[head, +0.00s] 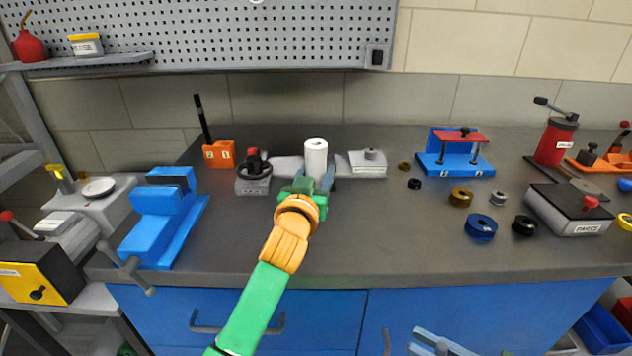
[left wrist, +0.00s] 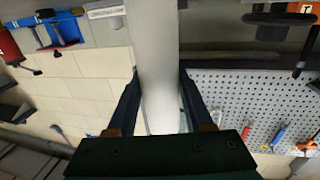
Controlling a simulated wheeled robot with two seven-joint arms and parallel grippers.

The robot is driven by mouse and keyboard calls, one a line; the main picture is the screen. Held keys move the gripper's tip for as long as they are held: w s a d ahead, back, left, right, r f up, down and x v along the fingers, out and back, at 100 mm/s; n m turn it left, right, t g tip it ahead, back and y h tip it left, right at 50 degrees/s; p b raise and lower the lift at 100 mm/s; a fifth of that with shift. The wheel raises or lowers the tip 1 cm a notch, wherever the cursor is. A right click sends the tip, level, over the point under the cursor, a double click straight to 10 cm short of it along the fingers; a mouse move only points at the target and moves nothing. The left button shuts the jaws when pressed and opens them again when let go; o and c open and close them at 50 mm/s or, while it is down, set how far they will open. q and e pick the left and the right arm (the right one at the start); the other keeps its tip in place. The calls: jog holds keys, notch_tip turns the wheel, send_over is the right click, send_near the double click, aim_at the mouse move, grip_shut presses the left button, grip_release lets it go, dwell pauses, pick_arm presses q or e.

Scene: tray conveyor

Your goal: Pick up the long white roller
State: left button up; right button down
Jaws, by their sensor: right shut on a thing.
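The long white roller (head: 316,158) stands upright near the middle of the bench in the head view. My left gripper (head: 314,182) is at its lower part, with one finger on each side. In the left wrist view the roller (left wrist: 158,60) runs between the two fingers of my left gripper (left wrist: 160,78), very close to both; contact is hard to tell. The jaws look open around it. My right gripper (head: 438,343) shows only partly at the bottom edge, in front of the bench. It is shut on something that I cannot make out.
A grey round fixture (head: 253,180) and a grey block (head: 367,164) flank the roller. A blue vise-like block (head: 165,215) stands to the left. Several rings, including a blue ring (head: 481,226), lie to the right. The bench front is clear.

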aim_at(314, 163)
pick_arm(q)
grip_shut()
jog(key=shift+r, duration=0.3)
notch_tip(314, 163, up, 3)
jog(key=shift+w+f, duration=0.1)
jog(key=s+r, duration=0.4)
jog(key=shift+d+r, duration=0.1)
jog(key=shift+r, duration=0.15)
jog(key=s+r, duration=0.5)
jog(key=s, duration=0.5)
jog(key=shift+b, duration=0.4)
